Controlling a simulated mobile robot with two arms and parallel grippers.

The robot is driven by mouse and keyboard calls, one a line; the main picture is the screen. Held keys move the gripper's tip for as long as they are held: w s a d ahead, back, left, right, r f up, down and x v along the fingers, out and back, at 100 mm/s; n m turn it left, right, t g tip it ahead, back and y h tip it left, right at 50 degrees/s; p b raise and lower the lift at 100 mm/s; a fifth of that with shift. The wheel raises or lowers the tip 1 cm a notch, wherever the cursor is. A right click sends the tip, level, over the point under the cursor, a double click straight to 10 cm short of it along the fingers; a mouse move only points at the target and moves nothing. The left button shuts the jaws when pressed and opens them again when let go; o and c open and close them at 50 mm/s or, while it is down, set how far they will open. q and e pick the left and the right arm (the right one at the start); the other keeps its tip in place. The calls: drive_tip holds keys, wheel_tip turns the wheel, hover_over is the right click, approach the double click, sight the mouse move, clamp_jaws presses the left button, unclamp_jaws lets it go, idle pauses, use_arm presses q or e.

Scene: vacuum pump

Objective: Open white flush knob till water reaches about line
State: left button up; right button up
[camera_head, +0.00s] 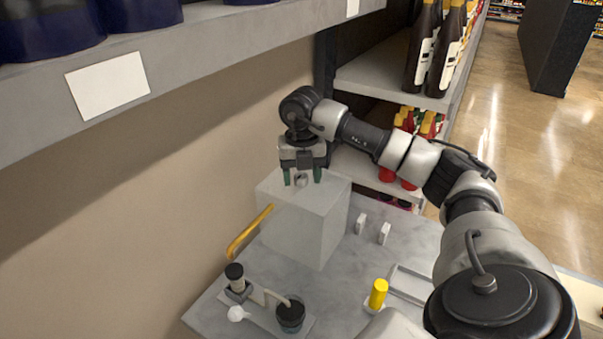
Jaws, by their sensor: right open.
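A small assembly on a flat plate stands at the front of the grey table (352,300). It has a black-capped upright part (235,272), a dark round cup (290,315) and a pale tube between them. A small white knob (236,313) sticks out at its front left. My right gripper (302,178) points down over the top of a pale grey box, far behind the assembly. Its green-tipped fingers are apart, with a small grey round part (301,181) showing between them; I cannot tell whether they touch it. No water or line can be made out. My left gripper is out of view.
The pale box (295,230) stands at the back of the table. A yellow curved bar (249,231) is at its left. A yellow cylinder (378,293), two small white blocks (384,234) and a shallow tray (408,284) are to the right. Shelves with bottles (436,50) stand behind.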

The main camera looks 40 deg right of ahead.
drive_tip(key=c, duration=0.9)
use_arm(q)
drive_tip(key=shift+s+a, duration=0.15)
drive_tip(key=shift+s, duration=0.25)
use_arm(e)
drive_tip(key=shift+c, duration=0.2)
